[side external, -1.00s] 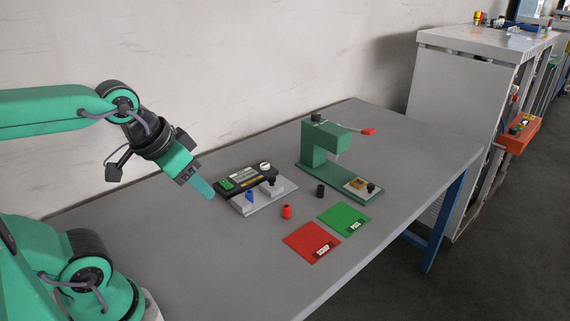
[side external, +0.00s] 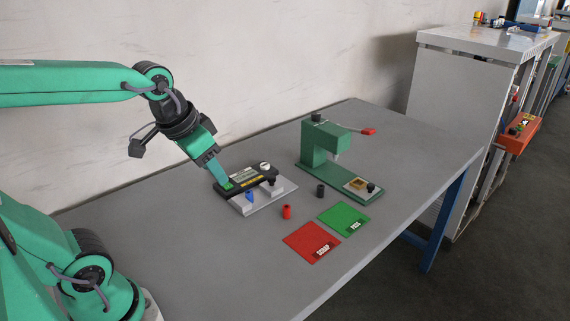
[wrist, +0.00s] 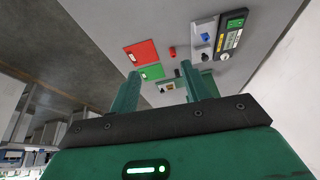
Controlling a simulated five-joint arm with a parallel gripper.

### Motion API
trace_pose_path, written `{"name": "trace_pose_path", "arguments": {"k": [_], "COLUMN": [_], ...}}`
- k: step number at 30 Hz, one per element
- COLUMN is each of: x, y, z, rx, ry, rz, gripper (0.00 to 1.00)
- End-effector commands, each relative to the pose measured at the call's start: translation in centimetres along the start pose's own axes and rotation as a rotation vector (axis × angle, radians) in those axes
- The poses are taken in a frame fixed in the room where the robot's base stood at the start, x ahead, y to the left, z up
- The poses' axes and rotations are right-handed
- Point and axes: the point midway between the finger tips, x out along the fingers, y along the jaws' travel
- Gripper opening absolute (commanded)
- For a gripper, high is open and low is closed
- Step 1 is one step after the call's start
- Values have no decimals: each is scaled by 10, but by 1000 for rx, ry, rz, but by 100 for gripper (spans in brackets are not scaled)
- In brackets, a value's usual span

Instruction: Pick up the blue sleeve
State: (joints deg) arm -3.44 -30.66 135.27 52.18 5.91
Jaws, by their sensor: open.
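The blue sleeve (side external: 249,196) stands at the left end of the light grey fixture (side external: 262,203) in the side view. In the wrist view it shows as a small blue piece (wrist: 205,37) on the fixture. My gripper (side external: 223,181) is open and empty. In the side view its fingers point down and right, and their tips appear just left of the sleeve, over the black display unit (side external: 262,174). In the wrist view the two fingers (wrist: 160,85) stand apart with nothing between them, and the sleeve lies beyond the right finger.
A red sleeve (side external: 287,212) and a black sleeve (side external: 320,190) stand on the grey table. Red (side external: 305,244) and green (side external: 340,214) mats lie in front. A green press (side external: 318,150) stands behind on the right. The table's front left is clear.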

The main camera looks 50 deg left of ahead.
Motion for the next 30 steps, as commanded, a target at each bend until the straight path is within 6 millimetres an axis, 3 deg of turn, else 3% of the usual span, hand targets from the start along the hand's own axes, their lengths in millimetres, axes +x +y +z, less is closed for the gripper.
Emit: {"name": "trace_pose_path", "arguments": {"k": [14,30], "x": [51,145], "y": [-43,-105], "z": [-62,-100], "rx": [74,153], "ry": [-155,-317], "rz": [-5,38], "gripper": [47,47]}}
